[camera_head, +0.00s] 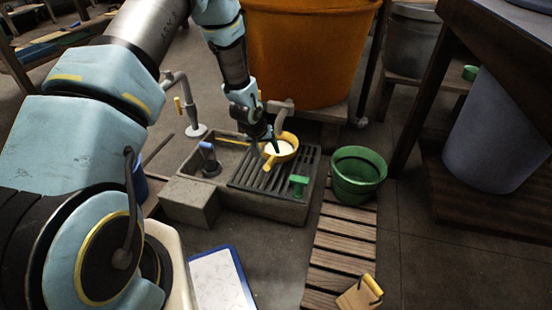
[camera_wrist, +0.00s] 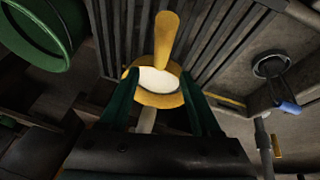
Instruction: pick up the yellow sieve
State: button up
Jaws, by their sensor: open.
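The yellow sieve (camera_head: 283,154) has a round bowl with a pale inside and rests on or just above the dark slatted grate (camera_head: 245,176) of a stone basin. In the wrist view the sieve (camera_wrist: 166,42) shows its thick handle pointing up the picture, with the bowl nearer to me. My gripper (camera_head: 271,143) is at the sieve, pointing down. In the wrist view the two green fingers of my gripper (camera_wrist: 157,76) are open, one on each side of the bowl. I cannot tell whether they touch it.
A small green tool (camera_head: 299,184) stands on the grate, and a blue-handled tool (camera_head: 208,155) is in the basin's left part. A green bucket (camera_head: 358,172) is to the right. A large orange tub (camera_head: 310,55) is behind, with a tap (camera_head: 281,108) at its foot.

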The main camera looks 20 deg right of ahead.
aim_at(271, 158)
jog(key=b+x, duration=0.3)
jog(key=x, duration=0.5)
jog(key=shift+s+a+f, duration=0.1)
jog(key=shift+s+f, duration=0.05)
grip_shut()
dwell(0.3)
